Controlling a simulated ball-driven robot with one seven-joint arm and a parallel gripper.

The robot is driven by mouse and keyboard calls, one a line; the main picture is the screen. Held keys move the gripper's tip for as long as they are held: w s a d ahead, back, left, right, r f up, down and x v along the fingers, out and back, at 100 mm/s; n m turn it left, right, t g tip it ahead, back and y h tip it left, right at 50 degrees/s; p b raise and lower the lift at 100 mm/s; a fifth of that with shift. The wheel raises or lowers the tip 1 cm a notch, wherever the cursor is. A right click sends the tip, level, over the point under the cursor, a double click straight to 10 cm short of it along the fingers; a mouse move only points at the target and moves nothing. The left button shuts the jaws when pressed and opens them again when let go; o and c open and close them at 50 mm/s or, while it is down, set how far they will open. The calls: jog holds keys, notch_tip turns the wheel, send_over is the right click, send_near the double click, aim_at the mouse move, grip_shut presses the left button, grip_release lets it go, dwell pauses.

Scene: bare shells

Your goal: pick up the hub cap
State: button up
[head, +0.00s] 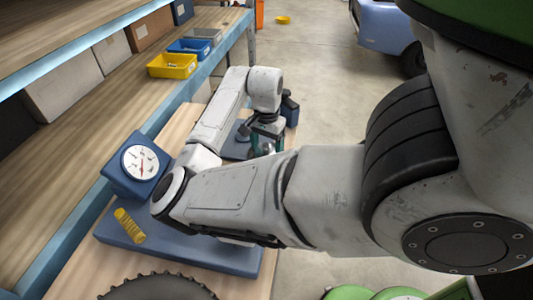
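I cannot make out a hub cap for certain in the head view; my arm covers much of the middle of the picture. My gripper (264,139) is at the far end of my arm, small and partly hidden behind the forearm. It points down over the far end of the wooden bench top, near a dark blue base (234,150). A small grey part shows beside it, too small to name. Whether the fingers are open, or hold anything, cannot be seen.
A blue dial scale (140,164) and a yellow ribbed piece (129,226) are at the near left. A dark toothed wheel (160,289) lies at the bottom edge. Shelves with a yellow bin (172,66) and a blue bin (190,46) line the left. Floor is open beyond, towards a blue car (384,27).

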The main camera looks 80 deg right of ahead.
jog(key=shift+s+a+f, duration=0.1)
jog(key=shift+f, duration=0.15)
jog(key=c, duration=0.6)
jog(key=shift+c, duration=0.2)
